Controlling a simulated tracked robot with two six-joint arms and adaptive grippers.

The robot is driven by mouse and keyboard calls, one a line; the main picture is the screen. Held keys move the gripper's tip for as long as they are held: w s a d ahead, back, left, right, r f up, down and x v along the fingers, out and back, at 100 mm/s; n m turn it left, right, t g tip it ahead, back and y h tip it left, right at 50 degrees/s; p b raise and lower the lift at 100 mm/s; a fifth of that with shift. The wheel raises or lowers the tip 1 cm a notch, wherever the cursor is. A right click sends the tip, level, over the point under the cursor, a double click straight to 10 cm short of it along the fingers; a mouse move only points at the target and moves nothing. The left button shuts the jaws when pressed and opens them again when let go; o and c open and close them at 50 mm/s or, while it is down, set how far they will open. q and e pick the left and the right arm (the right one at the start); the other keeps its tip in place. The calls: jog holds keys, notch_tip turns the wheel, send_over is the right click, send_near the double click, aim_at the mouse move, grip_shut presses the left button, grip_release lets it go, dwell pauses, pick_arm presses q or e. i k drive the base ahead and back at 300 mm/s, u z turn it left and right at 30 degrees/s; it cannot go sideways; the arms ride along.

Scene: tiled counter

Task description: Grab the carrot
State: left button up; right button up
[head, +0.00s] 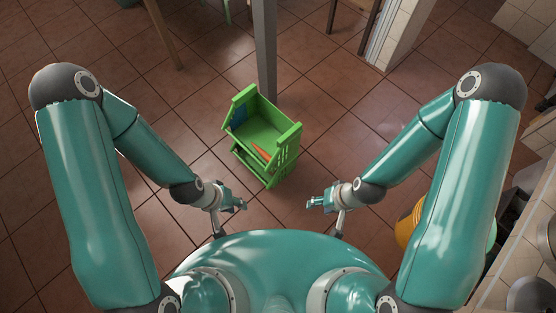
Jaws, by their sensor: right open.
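An orange carrot (261,153) lies in the green rack (285,138), near its lower front side; part of it is hidden by the rack. My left gripper (240,206) is below and to the left of the rack, apart from the carrot. It is too small in view to tell whether its fingers are apart. My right gripper (311,203) is below and to the right of the rack. It is open and also apart from the carrot.
A blue item (238,117) is at the rack's left side. A grey post (265,50) rises behind the rack. Chair or stool legs (345,15) stand at the back. A tiled counter is on the right. The brown tiled floor around the rack is mostly clear.

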aim_at(266, 156)
jog(key=z, duration=1)
jog(key=k, duration=0.85)
jog(key=u, duration=4.8)
jog(key=k, duration=0.1)
jog(key=z, duration=3.15)
jog(key=i, duration=1.65)
jog(key=z, duration=0.1)
